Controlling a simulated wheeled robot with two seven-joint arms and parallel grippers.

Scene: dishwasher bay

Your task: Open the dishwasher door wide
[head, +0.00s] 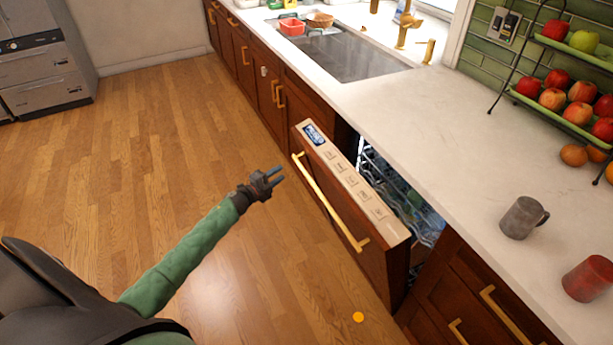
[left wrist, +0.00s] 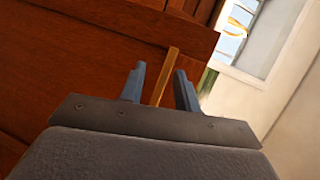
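The dishwasher door (head: 350,205) is a dark wood panel with a pale top edge carrying a row of buttons. It is partly open, tilted out from the counter, and a rack with dishes (head: 400,195) shows behind it. A long gold handle (head: 325,200) runs along its front. My left gripper (head: 280,176) is open and empty, a little left of the handle's upper end in the head view. In the left wrist view its two fingers (left wrist: 160,85) stand apart, with a gold bar (left wrist: 168,72) showing between them, beyond the tips. My right gripper is not in view.
The wood floor (head: 150,140) left of the door is clear. A pale counter (head: 440,130) runs above the dishwasher, with a sink (head: 345,50), a grey mug (head: 522,218), a red cup (head: 588,278) and a fruit rack (head: 560,95). Gold-handled drawers (head: 470,290) stand beside the door.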

